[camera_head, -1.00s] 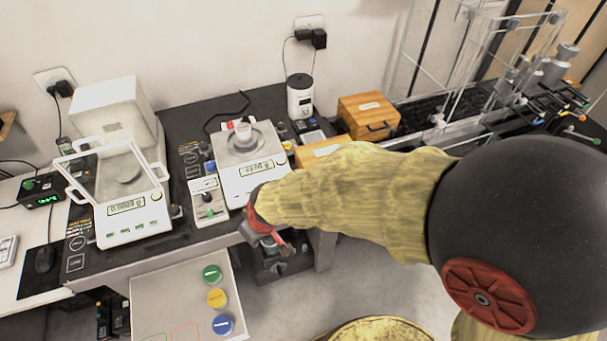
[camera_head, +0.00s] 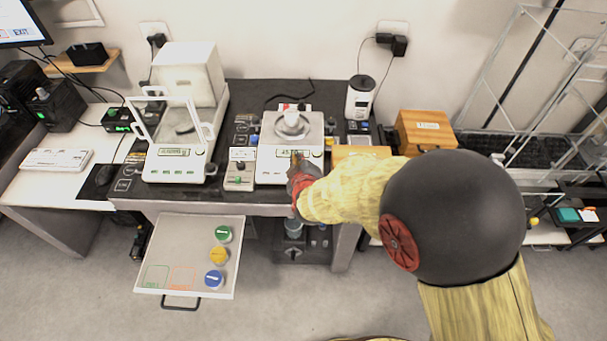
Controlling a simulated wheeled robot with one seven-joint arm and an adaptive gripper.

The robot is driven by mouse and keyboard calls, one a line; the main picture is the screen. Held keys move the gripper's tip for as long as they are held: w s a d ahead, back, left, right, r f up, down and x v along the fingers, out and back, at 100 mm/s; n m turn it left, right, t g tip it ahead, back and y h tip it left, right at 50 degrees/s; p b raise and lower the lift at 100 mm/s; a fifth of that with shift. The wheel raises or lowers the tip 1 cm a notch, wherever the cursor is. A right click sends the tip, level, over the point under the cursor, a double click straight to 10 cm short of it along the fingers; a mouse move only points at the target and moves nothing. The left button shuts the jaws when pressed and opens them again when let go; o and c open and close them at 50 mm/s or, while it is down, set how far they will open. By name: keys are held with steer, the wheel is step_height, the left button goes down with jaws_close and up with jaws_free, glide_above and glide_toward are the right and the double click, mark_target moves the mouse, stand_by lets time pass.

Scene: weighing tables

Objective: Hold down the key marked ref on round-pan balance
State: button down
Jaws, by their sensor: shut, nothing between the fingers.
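The round-pan balance (camera_head: 273,140) stands on the dark bench top near the middle of the head view. My gripper (camera_head: 297,160), dark with red parts, is shut and empty. It reaches in from the right with its tip over the balance's front panel, at the display in the picture. The front keys, including the one marked ref, are hidden or too small to read. I cannot tell whether the tip touches the panel.
A balance with a glass draft shield (camera_head: 176,163) stands at the left. A small control box (camera_head: 240,176) sits between the balances. An open drawer (camera_head: 180,240) below holds green, yellow and blue discs. Wooden boxes (camera_head: 424,130) and a white grinder-like device (camera_head: 359,98) stand at the right.

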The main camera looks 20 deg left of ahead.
steer(key=shift+f, duration=0.2)
steer(key=shift+w+a+f+b, duration=0.1)
steer(key=shift+w+f+b, duration=0.3)
steer(key=shift+f+b, duration=0.85)
steer(key=shift+w+a+f+b, duration=0.15)
steer(key=shift+w+f+b, duration=0.25)
steer(key=shift+f+b, duration=0.9)
steer(key=shift+w+a+f+b, duration=0.1)
steer(key=shift+w+f+b, duration=0.3)
steer(key=shift+f+b, duration=0.85)
steer(key=shift+f+p, duration=0.35)
steer(key=shift+w+f, duration=0.15)
steer(key=shift+f, duration=0.15)
steer(key=shift+f+b, duration=0.35)
steer(key=shift+f, duration=0.05)
steer(key=shift+r, duration=0.15)
stand_by(1.5)
steer(key=shift+r+p, duration=0.7)
steer(key=shift+p, duration=0.05)
